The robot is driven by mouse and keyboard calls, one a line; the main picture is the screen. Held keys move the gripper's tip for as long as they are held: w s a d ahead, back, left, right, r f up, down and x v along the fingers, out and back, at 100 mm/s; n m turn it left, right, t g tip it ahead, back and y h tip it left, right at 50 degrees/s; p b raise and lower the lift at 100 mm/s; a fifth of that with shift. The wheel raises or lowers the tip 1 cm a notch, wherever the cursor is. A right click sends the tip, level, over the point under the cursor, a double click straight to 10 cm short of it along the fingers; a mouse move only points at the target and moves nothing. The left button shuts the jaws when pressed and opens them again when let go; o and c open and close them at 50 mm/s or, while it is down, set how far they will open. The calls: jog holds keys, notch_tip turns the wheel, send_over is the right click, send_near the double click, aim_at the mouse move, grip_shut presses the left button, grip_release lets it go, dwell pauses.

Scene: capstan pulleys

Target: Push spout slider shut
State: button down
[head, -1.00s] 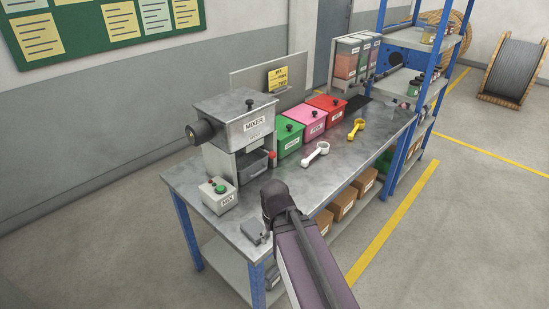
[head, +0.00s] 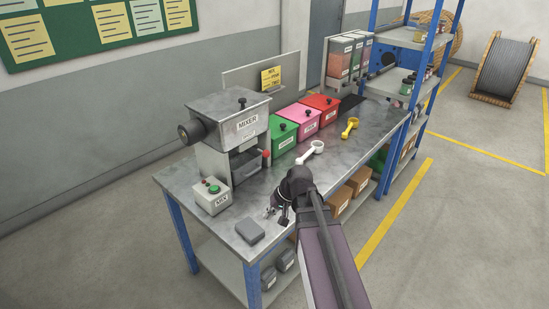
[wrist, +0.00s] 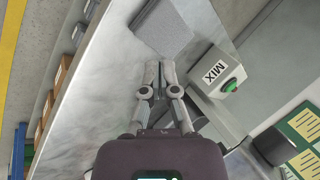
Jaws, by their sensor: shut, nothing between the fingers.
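The grey mixer (head: 228,118) stands at the left end of the metal workbench. A red knob (head: 265,155) shows on the right of its lower part, under the hopper; I take it to be the spout slider's handle, and cannot tell how far the slider is out. A dark bin (head: 246,164) sits in the bay below. My gripper (head: 270,212) is low over the bench front, apart from the mixer and the knob. In the wrist view my gripper (wrist: 153,72) has its fingers together with nothing between them. The slider is not recognizable there.
The MIX button box (head: 212,196) stands in front of the mixer, left of my gripper. A grey block (head: 250,231) lies at the near corner. Green (head: 284,136), pink (head: 303,120) and red (head: 322,106) bins and white (head: 312,151) and yellow (head: 350,126) scoops are farther right.

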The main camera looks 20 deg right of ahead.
jog(key=w+d+r+m+t+y+b, duration=0.1)
jog(key=w+d+r+m+t, duration=0.1)
jog(key=d, duration=0.4)
jog(key=w+d+r+m+t+y+b, duration=0.1)
jog(key=w+d+r+m+t+y, duration=0.1)
jog(key=w+d+r+t, duration=0.2)
jog(key=w+d+r+m+t+y, duration=0.2)
jog(key=w+d, duration=0.3)
jog(key=d, duration=0.3)
jog(key=shift+w+r+m+t+b, duration=0.15)
jog(key=shift+r+m+t+b, duration=0.3)
jog(key=shift+r+t, duration=0.4)
jog(key=shift+w+a, duration=0.1)
jog(key=b, duration=0.3)
send_near(263, 152)
jog(key=w+a, duration=0.1)
jog(key=w+f, duration=0.1)
jog(key=w, duration=0.1)
jog(key=w+a+f, duration=0.1)
jog(key=shift+w+a, duration=0.3)
jog(key=shift+w, duration=0.1)
jog(key=w+a, duration=0.1)
jog(key=w, duration=0.2)
jog(key=w+a, duration=0.1)
jog(key=shift+w+a, duration=0.35)
jog(key=shift+w, duration=0.05)
